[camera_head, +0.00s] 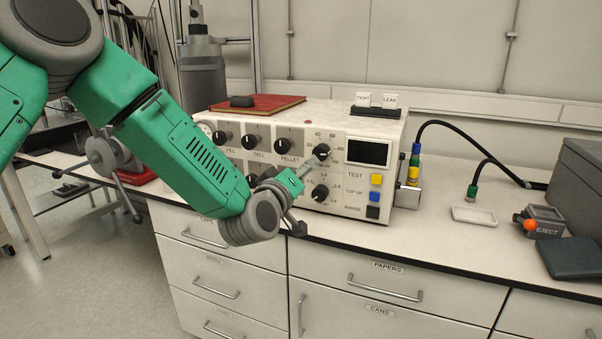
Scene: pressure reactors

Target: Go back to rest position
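My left arm (165,130), green and grey, comes in from the upper left and reaches across the front of a white control box. My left gripper (306,191) is in front of the box's panel with its fingers spread apart and nothing seen between them. Its upper finger overlaps the upper right black knob (321,151) in the view; I cannot tell whether they touch. Its lower finger hangs near the counter's front edge. The lower right knob (320,192) is just right of the gripper. My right gripper is not in view.
The control box (345,128) stands on the white counter (430,225); a red book (270,104) lies on top. To the right are black hoses (455,131), a small white tray (474,214) and an EJECT device (541,220). Drawers are below the counter.

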